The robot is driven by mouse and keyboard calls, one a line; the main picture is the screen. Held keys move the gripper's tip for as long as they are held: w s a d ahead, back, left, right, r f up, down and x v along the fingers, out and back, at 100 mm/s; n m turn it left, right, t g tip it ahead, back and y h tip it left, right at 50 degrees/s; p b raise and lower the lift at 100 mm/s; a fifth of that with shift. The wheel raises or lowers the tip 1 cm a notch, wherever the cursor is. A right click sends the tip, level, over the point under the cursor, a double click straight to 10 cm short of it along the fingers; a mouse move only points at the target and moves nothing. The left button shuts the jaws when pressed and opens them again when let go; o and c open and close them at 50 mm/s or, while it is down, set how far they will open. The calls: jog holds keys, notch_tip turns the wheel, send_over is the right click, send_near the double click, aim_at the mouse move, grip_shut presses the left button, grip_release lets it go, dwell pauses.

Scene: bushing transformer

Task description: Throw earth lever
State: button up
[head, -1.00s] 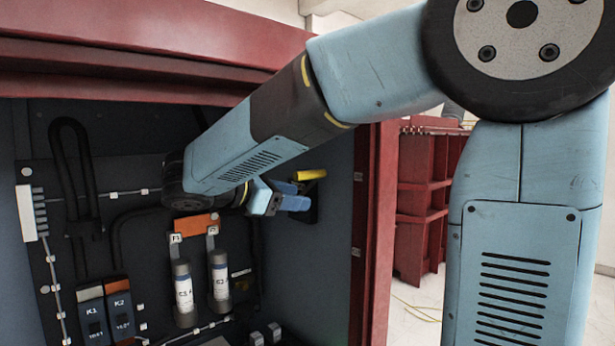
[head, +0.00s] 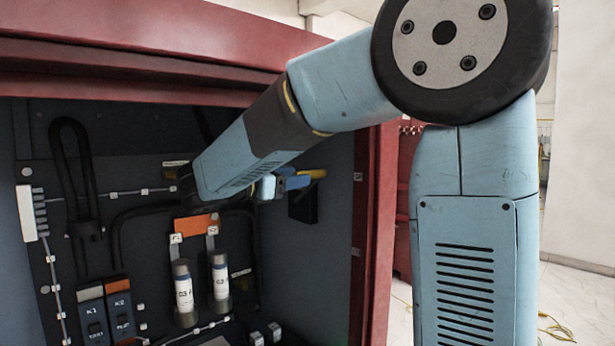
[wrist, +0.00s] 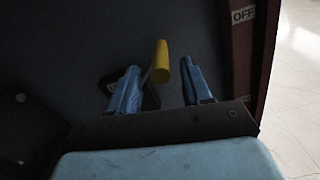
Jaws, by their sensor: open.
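The earth lever has a yellow handle (head: 314,173) on a black base (head: 303,207) at the inner right wall of the cabinet. In the wrist view the yellow handle (wrist: 160,62) stands between my two blue fingers, with dark gaps on both sides. My gripper (wrist: 160,66) is open. In the head view my gripper (head: 291,182) is at the handle's left end and partly hides it. Contact between fingers and handle cannot be told. The black base (wrist: 150,97) is partly hidden behind the left finger in the wrist view.
The red cabinet frame (head: 372,230) borders the right side. An OFF label (wrist: 243,14) sits near the right edge in the wrist view. Two fuse cylinders (head: 183,290), K1 and K2 modules (head: 92,318) and a black cable loop (head: 72,150) are inside the cabinet.

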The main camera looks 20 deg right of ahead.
aim_at(321, 173)
jog(key=shift+x, duration=2.4)
jog(key=shift+c, duration=0.2)
grip_shut()
